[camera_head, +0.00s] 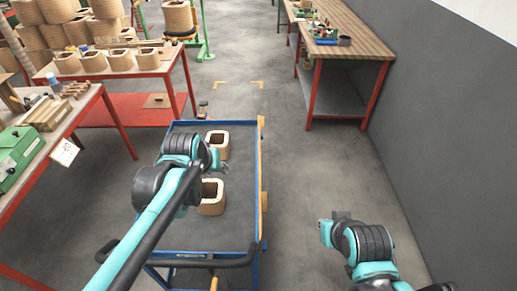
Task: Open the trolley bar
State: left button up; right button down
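The trolley (240,228) has a blue frame and a grey deck, and stands in front of me. A tan, wood-coloured bar (263,202) runs along its right side, upright along the edge. A black handle (240,262) crosses its near end. Two tan coils (211,207) stand on the deck, one behind the other. My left gripper (219,163) is above the deck near the far coil (222,146); its fingers are too small to read. My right gripper (325,231) is right of the trolley, apart from the bar, and its opening cannot be made out.
A red-legged table with coils (110,72) and a bench with a green machine (14,150) stand at left. A wooden workbench (348,35) stands at back right, beside a grey wall (440,120).

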pick_arm(q)
jog(key=shift+g+h, duration=0.6)
jog(key=shift+g, duration=0.2)
jog(key=w+d+f+b, duration=0.1)
jog(key=w+d+f, duration=0.3)
jog(key=w+f, duration=0.3)
jog(key=w+d+f+b, duration=0.2)
jog(key=w+d+f, duration=0.2)
jog(key=w+f, duration=0.3)
jog(key=w+d+f+b, duration=0.2)
jog(key=w+d+f, duration=0.2)
jog(key=w+f, duration=0.4)
jog(key=shift+w+d, duration=0.1)
jog(key=shift+d, duration=0.2)
jog(key=shift+r, duration=0.1)
grip_shut()
